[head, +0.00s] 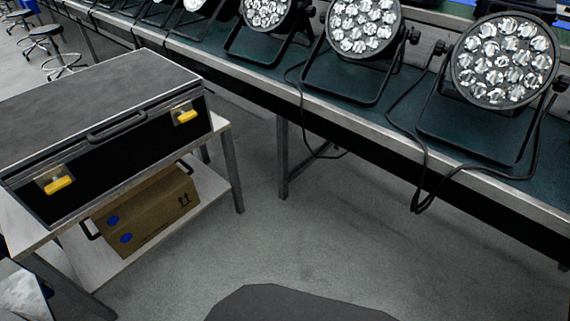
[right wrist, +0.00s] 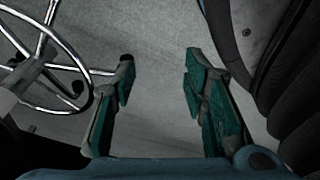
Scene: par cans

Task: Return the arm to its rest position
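My right gripper (right wrist: 158,80) shows in the right wrist view. Its two green-padded fingers are apart with only grey floor between them, so it is open and empty. Neither gripper shows in the head view, and my left gripper is not in any view. Par cans stand on a long green-topped bench (head: 385,125): one at the right (head: 503,62), one in the middle (head: 363,28) and one further left (head: 268,12), with more beyond.
A black case (head: 95,90) with yellow latches lies on a two-tier table (head: 228,165) at left. A cardboard box (head: 145,212) is on its lower shelf. Black cables (head: 425,160) hang off the bench edge. Stools (head: 60,58) stand far left. The floor (head: 300,240) between is clear.

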